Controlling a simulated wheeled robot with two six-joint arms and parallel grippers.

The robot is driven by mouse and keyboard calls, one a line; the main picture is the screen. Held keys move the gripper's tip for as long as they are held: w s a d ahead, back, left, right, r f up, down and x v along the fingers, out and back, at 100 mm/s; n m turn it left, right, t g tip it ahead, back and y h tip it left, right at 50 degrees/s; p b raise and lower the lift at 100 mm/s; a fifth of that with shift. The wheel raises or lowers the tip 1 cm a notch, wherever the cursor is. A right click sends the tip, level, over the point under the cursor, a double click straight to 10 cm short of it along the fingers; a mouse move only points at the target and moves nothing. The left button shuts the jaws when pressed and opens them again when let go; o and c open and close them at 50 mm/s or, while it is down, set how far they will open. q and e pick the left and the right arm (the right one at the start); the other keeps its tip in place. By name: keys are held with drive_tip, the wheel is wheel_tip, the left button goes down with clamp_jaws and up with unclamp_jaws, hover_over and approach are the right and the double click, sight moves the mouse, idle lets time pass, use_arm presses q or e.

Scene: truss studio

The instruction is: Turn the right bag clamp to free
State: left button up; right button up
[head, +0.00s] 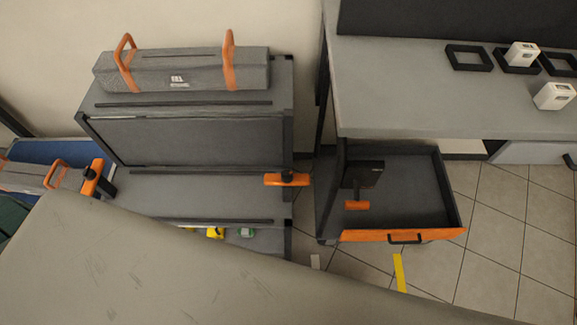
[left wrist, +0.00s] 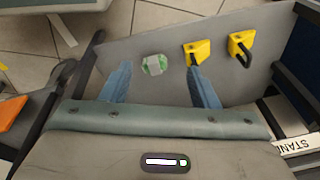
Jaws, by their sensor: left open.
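The right bag clamp (head: 287,179) is an orange bar on a dark pivot at the right front post of the grey rack (head: 200,182). Its bar lies roughly level across the post. The left bag clamp (head: 92,177) is an orange bar tilted steeply at the rack's left side. A grey bag (head: 190,68) with two orange handles lies on the rack's top. My left gripper (left wrist: 160,66) is open, with two blue fingers apart and nothing gripped. It is over the low shelf, and its fingers do not show in the head view. My right gripper is not in view.
An open drawer (head: 402,236) with an orange front holds a dark tool with an orange handle (head: 357,205). The low shelf (left wrist: 140,30) carries a green-and-white roll (left wrist: 154,65) and yellow items (left wrist: 240,45). My arm covers the head view's lower part.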

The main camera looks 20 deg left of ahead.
use_arm(q)
drive_tip(key=w+d+r, duration=0.1)
drive_tip(key=w+r, duration=0.3)
drive_tip(key=r, duration=0.6)
wheel_tip(320, 180, up, 23)
drive_tip(key=m+g+h+p, duration=0.1)
drive_tip(key=m+h, duration=0.4)
drive_tip(key=m, duration=1.2)
hover_over(284, 172)
drive_tip(key=s+a, duration=0.1)
drive_tip(key=a, duration=0.3)
drive_tip(key=x, duration=0.9)
drive_tip(key=shift+s+d, duration=0.15)
drive_tip(key=shift+d+f, duration=0.25)
drive_tip(key=shift+f, duration=0.35)
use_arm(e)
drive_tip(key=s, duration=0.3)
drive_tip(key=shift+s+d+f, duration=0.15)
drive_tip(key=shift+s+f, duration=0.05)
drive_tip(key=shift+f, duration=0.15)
use_arm(q)
clamp_jaws()
drive_tip(key=shift+p, duration=0.3)
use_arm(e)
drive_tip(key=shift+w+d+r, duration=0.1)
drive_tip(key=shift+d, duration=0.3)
